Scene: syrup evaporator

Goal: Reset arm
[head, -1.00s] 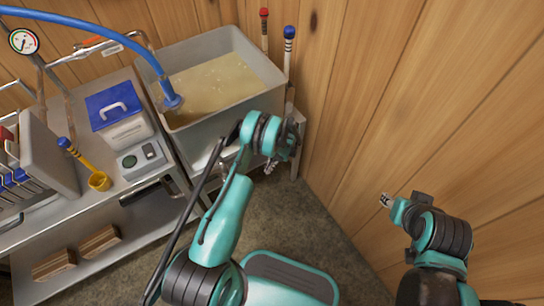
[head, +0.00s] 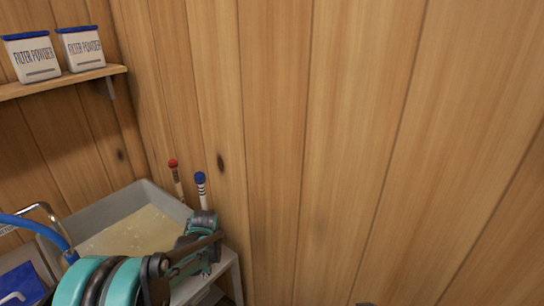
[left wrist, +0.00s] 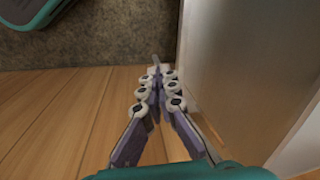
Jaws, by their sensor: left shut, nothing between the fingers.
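My left arm comes in at the lower left of the head view, raised in front of the grey basin. My left gripper (left wrist: 157,68) shows clearly in the left wrist view. Its fingers are closed together and nothing is between them. It points along a smooth grey metal panel (left wrist: 235,60) on its right, with wood planks and dark floor around it. My right gripper is not in view.
The grey basin (head: 72,225) of cloudy liquid stands in the corner. A shelf (head: 60,83) holds two filter powder tubs (head: 82,50). The plank wall (head: 370,150) fills the right.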

